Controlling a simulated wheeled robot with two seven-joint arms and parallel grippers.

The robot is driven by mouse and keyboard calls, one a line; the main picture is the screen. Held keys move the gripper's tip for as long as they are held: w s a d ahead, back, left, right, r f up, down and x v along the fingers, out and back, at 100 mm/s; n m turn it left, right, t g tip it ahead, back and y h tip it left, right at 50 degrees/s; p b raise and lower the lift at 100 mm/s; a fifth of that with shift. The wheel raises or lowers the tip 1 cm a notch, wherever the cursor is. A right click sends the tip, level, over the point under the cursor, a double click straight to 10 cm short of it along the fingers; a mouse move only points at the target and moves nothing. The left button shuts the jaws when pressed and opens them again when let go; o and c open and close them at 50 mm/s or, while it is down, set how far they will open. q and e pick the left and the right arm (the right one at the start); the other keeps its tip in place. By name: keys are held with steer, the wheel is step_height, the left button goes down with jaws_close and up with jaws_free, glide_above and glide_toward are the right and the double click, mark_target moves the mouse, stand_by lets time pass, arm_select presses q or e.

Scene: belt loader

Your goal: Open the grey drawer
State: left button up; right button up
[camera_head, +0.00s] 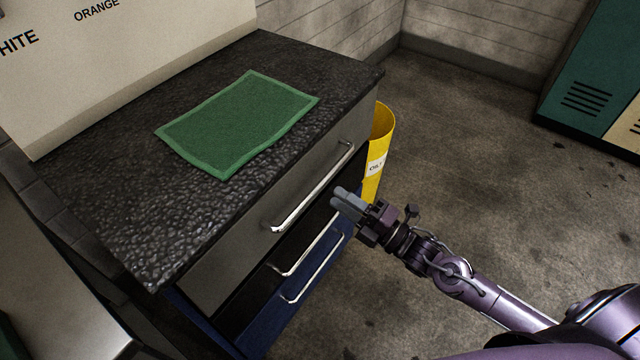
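The grey drawer (237,245) is the top one in a dark cabinet, and its front looks flush, so it appears closed. Its long silver bar handle (313,190) runs along the front. My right gripper (341,199) is in front of the cabinet, just right of and below the handle in the picture. Its two grey fingers lie close together and point toward the cabinet, with nothing visible between them. It does not hold the handle. My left gripper is out of view.
Below are a black drawer (262,284) and a blue drawer (300,310), each with a silver handle. A green mat (240,120) lies on the black countertop (110,200). A yellow bin (381,125) stands beside the cabinet's far end. The floor to the right is clear up to teal lockers (590,70).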

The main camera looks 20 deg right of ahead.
mark_target(320, 183)
steer(key=x, duration=0.6)
steer(key=shift+w+a+p, duration=0.1)
steer(key=shift+w+p, duration=0.1)
steer(key=shift+p, duration=0.2)
jaws_close()
